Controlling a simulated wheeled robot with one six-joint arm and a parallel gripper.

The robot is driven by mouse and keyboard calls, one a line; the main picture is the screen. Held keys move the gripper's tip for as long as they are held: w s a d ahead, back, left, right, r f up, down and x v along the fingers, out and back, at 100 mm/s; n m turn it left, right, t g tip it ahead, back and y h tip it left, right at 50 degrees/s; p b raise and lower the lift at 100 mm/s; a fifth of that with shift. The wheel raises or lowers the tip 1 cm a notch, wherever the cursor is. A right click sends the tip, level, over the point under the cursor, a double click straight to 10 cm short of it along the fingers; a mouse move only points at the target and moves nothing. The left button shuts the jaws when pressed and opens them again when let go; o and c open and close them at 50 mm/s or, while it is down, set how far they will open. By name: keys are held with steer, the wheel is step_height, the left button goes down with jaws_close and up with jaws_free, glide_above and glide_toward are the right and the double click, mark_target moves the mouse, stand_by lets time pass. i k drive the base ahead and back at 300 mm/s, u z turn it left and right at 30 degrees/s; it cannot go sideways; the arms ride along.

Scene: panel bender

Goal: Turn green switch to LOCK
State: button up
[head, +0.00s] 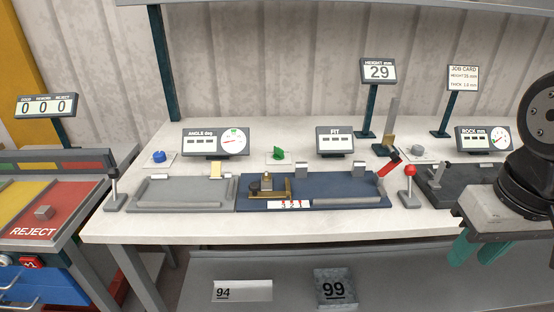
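The green switch (277,154) is a small knob on a pale plate on the white bench, between the ANGLE gauge and the FIT display. It stands behind the blue fixture (366,203). Its pointed top looks tilted, but its markings are too small to read, so its setting cannot be told. My gripper (477,253) is at the lower right, in front of the bench edge and far from the switch. Its two green fingers are apart with nothing seen between them. The wrist hides part of the gripper.
A blue knob (158,156) and a grey knob (417,150) stand on the same bench. The FIT display (335,140), a red-ball lever (409,172) and a tilted red handle (389,163) rise right of the switch. A brass part (288,187) sits on the fixture before it.

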mark_target(279, 154)
steer(key=u, duration=0.5)
steer(key=i, duration=0.95)
steer(key=z, duration=0.05)
